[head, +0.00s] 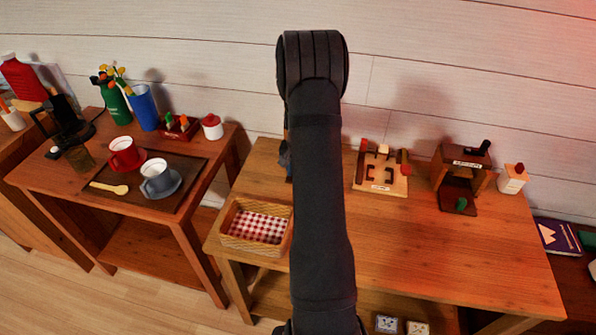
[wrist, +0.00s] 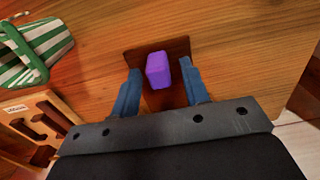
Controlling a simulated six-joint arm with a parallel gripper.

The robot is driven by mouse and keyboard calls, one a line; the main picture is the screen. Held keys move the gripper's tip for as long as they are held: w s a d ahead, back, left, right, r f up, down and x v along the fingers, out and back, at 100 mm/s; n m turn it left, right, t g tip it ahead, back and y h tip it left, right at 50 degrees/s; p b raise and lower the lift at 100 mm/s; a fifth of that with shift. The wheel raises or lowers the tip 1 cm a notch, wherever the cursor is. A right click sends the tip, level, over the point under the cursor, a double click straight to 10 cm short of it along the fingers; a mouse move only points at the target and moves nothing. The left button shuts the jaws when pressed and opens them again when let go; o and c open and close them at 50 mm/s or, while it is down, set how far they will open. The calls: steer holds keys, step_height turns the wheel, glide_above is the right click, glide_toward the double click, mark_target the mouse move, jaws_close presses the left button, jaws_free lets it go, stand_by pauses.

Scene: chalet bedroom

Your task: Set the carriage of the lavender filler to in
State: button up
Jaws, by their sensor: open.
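A purple block (wrist: 158,71) stands on a dark brown plate (wrist: 178,48) on the wooden table in the wrist view. It looks like part of the lavender filler, but I cannot tell whether it is the carriage or which position it is in. My gripper (wrist: 159,82) is open, with one blue finger on each side of the block and a visible gap on both sides. In the head view my arm hides the block, the plate and most of the gripper.
A slotted wooden board (head: 381,172) and a brown dispenser-like stand (head: 462,163) are on the table. A basket with checked cloth (head: 256,222) is at its left front. A green-white striped thing (wrist: 38,52) lies near the plate. The table's right front is clear.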

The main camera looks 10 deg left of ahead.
step_height(320, 180, up, 17)
stand_by(0.4)
step_height(320, 180, down, 18)
steer(key=shift+s+r, duration=0.1)
steer(key=shift+r, duration=0.15)
steer(key=shift+s, duration=0.1)
stand_by(0.4)
steer(key=shift+r, duration=0.15)
